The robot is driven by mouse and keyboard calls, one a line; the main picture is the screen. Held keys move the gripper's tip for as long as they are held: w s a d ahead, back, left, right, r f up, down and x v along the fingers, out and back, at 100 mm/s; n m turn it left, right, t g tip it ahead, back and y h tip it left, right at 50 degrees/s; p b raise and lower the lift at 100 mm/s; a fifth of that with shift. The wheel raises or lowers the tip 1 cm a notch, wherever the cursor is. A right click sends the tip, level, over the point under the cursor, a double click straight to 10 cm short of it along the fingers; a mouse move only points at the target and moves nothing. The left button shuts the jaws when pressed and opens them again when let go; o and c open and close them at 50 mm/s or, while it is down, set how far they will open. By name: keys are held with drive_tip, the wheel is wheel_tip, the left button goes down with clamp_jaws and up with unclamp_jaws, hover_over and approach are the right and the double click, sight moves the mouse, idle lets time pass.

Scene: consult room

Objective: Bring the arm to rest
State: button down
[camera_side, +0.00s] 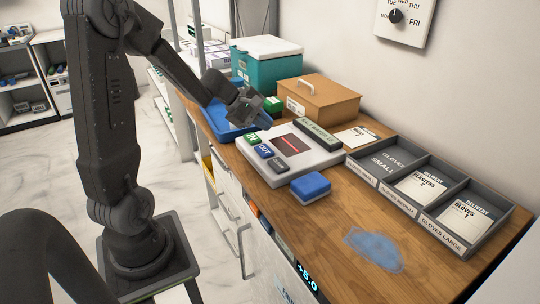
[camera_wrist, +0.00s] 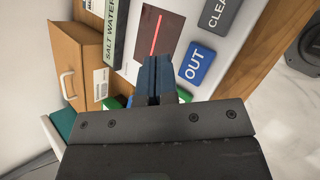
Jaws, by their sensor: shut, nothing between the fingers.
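My gripper (camera_side: 264,122) is at the end of my raised arm in the side view, just above the back left of the white scanner pad (camera_side: 318,158). In the wrist view the two dark fingers of my gripper (camera_wrist: 155,65) are shut together with nothing between them. They point toward the pad's dark window (camera_wrist: 150,38) with its red line, beside the blue OUT button (camera_wrist: 196,64). Whether the fingertips touch anything cannot be told.
The green SALT WATER box (camera_side: 318,134) lies at the pad's back edge. A blue tray (camera_side: 222,130), a teal box (camera_side: 262,68) and a brown box (camera_side: 318,100) stand behind. A blue sponge (camera_side: 310,187) and a divided grey tray (camera_side: 375,179) are to the right. The front counter has a blue smear (camera_side: 372,248).

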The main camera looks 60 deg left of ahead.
drive_tip(key=s+d+r+m+g, duration=0.1)
drive_tip(key=s+d+r+m, duration=0.15)
drive_tip(key=d+m, duration=0.35)
drive_tip(key=s+d+r+m+g, duration=0.2)
drive_tip(key=d+r+m, duration=0.2)
drive_tip(key=d, duration=0.4)
drive_tip(key=s+d+r+m+y, duration=0.1)
drive_tip(key=s+d+m+y, duration=0.2)
drive_tip(key=s+m, duration=0.9)
drive_tip(key=s+d, duration=0.1)
drive_tip(key=d, duration=0.2)
drive_tip(key=shift+d+r+y, duration=0.15)
drive_tip(key=shift+r+y, duration=0.25)
